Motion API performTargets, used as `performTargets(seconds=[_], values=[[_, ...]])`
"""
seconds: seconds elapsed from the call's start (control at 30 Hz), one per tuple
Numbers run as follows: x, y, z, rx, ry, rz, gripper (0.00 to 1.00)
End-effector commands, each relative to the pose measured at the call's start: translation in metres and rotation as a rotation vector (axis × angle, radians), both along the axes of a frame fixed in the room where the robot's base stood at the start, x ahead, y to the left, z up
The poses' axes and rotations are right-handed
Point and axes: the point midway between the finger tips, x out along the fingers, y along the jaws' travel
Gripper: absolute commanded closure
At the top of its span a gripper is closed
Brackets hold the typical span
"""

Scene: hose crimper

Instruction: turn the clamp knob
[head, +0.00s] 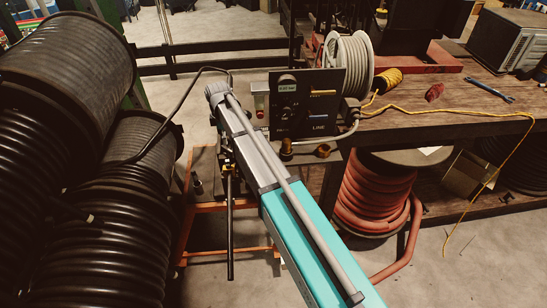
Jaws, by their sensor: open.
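A black control panel (306,103) stands at the near-left corner of the workbench, with a small lit display, dials, a yellow label and a blue label marked LINE. Brass fittings (286,149) sit just below it. I cannot tell which part is the clamp knob. A long grey and teal arm-like body (300,232) reaches from the lower right up to the left of the panel. It hides part of the stand behind it. A dark upright rod (230,228) hangs left of it. My gripper cannot be made out in this view.
Large black hose reels (62,65) crowd the left side. On the wooden bench (455,105) are a white hose coil (348,62), a yellow cord, a wrench (489,89) and a grey box. A red hose coil (375,195) sits underneath. Concrete floor is open at lower right.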

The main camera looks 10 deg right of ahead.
Motion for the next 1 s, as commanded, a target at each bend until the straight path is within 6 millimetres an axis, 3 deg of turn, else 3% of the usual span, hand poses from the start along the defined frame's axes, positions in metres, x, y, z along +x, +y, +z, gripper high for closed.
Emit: performTargets(seconds=[0.97,1.0], values=[[0.000,0.000,0.084,0.000,0.000,0.000,0.46],[-0.011,0.005,0.077,0.014,0.002,-0.010,0.46]])
